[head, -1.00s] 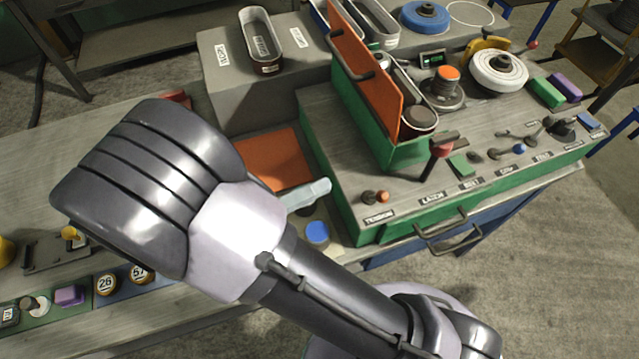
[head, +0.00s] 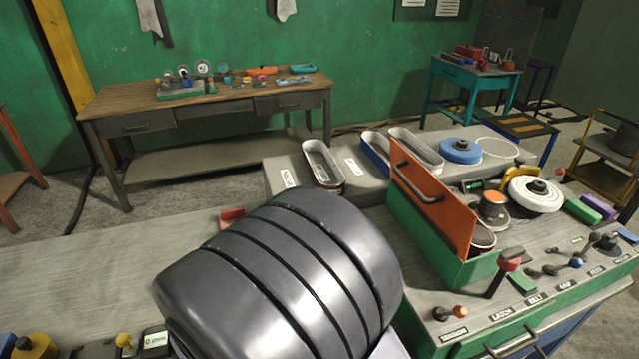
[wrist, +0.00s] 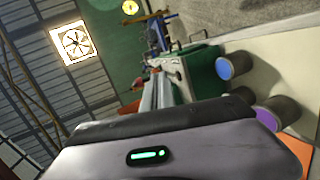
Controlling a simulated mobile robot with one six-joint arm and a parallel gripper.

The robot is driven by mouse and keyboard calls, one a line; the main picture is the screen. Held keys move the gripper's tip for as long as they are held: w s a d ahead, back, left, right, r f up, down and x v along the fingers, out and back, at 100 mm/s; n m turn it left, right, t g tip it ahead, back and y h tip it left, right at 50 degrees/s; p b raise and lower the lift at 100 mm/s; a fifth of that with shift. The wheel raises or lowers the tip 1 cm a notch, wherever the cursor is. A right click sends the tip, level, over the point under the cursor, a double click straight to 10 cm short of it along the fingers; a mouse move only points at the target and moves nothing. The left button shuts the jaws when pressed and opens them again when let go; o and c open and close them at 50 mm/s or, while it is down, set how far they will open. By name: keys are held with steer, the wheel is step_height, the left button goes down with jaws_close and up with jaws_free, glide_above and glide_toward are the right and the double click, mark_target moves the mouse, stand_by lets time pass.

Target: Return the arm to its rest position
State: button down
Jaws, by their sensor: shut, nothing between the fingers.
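My gripper (wrist: 154,92) shows in the wrist view as slim fingers close together beyond the dark housing. It is shut and empty. The wrist view is tilted and takes in the ceiling and the green wall, with the fingers pointing out over the room. In the head view, my large ribbed dark arm link fills the lower middle and hides part of the bench. My gripper is not visible there.
The green machine with its raised orange panel (head: 432,192) stands close to the right of my arm. A grey block with an oval tin (head: 322,163) is behind it. A wooden bench (head: 215,100) stands by the far wall. Round containers (wrist: 235,65) show at right in the wrist view.

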steer(key=s+d+m+g+y, duration=0.35)
steer(key=s+d+y, duration=0.2)
steer(key=y, duration=0.25)
steer(key=w+a+r+m+t+y+b, duration=0.1)
steer(key=a+r+m+t+y, duration=0.1)
steer(key=r+t+y, duration=0.5)
steer(key=shift+a+r+y, duration=0.15)
steer(key=shift+a+y, duration=0.55)
steer(key=shift+w+t, duration=0.1)
steer(key=shift+t, duration=0.15)
